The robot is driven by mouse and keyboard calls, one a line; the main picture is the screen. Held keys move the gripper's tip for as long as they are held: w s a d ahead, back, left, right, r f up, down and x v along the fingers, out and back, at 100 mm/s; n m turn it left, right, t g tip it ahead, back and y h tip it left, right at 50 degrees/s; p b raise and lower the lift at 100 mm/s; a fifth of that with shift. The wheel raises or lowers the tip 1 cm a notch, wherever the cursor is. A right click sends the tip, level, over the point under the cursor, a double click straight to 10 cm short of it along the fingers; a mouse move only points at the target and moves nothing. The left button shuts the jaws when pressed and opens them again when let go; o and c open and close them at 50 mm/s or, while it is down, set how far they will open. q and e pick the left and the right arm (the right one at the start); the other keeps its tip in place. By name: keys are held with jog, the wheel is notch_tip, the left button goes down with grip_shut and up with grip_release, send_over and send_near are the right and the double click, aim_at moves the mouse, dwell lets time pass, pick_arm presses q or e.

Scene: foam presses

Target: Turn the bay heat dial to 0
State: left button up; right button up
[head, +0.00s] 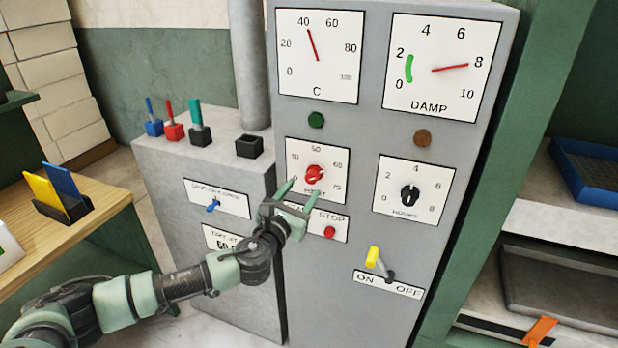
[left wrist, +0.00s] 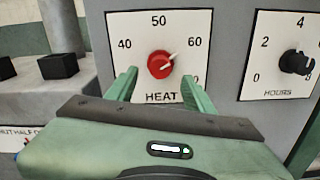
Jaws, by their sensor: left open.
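The HEAT dial has a red knob (head: 315,174) on a white plate on the grey cabinet front. In the left wrist view the red knob (left wrist: 160,64) has its pale pointer turned to the upper right, close to 60. Marks 40, 50 and 60 show there; the lower part of the plate is partly hidden by my fingers. My left gripper (head: 298,194) is open and empty just in front of the dial. Its fingers (left wrist: 159,80) stand to either side of and below the knob, apart from it as far as I can tell. My right gripper is not in view.
The HOURS dial (head: 409,195) is right of the HEAT dial. The red STOP button (head: 329,232) and yellow ON/OFF lever (head: 373,257) are below. C (head: 318,55) and DAMP (head: 443,66) gauges are above. A lower cabinet with a blue switch (head: 213,205) stands left.

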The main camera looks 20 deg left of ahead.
aim_at(310, 179)
pick_arm(q)
jog(key=w, duration=0.5)
jog(key=shift+w+d+p, duration=0.1)
jog(key=shift+w+p, duration=0.2)
jog(key=shift+w, duration=0.05)
grip_shut()
